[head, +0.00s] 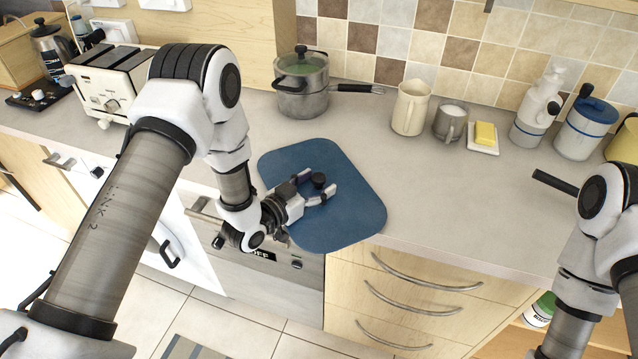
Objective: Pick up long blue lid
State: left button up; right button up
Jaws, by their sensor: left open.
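The long blue lid (343,222) lies flat on the counter near its front edge. It is a rounded, elongated blue panel with a dark round knob (318,180) near its middle. My left gripper (322,189) is over the lid, reaching in from the left. Its fingers are open, one on either side of the knob in the picture; I cannot tell whether they touch it. My left wrist covers the lid's lower left edge. My right arm is at the right edge; its gripper is not in view.
A lidded pot (302,92), cream pitcher (411,108), grey mug (450,122) and butter dish (483,140) stand at the back. A blue-lidded canister (580,138) is far right. A dark rod (556,182) shows beside my right arm. Counter right of the lid is clear.

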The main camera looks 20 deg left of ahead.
pick_arm(q)
jog(key=shift+s, duration=0.1)
jog(key=shift+c, duration=0.9)
grip_shut()
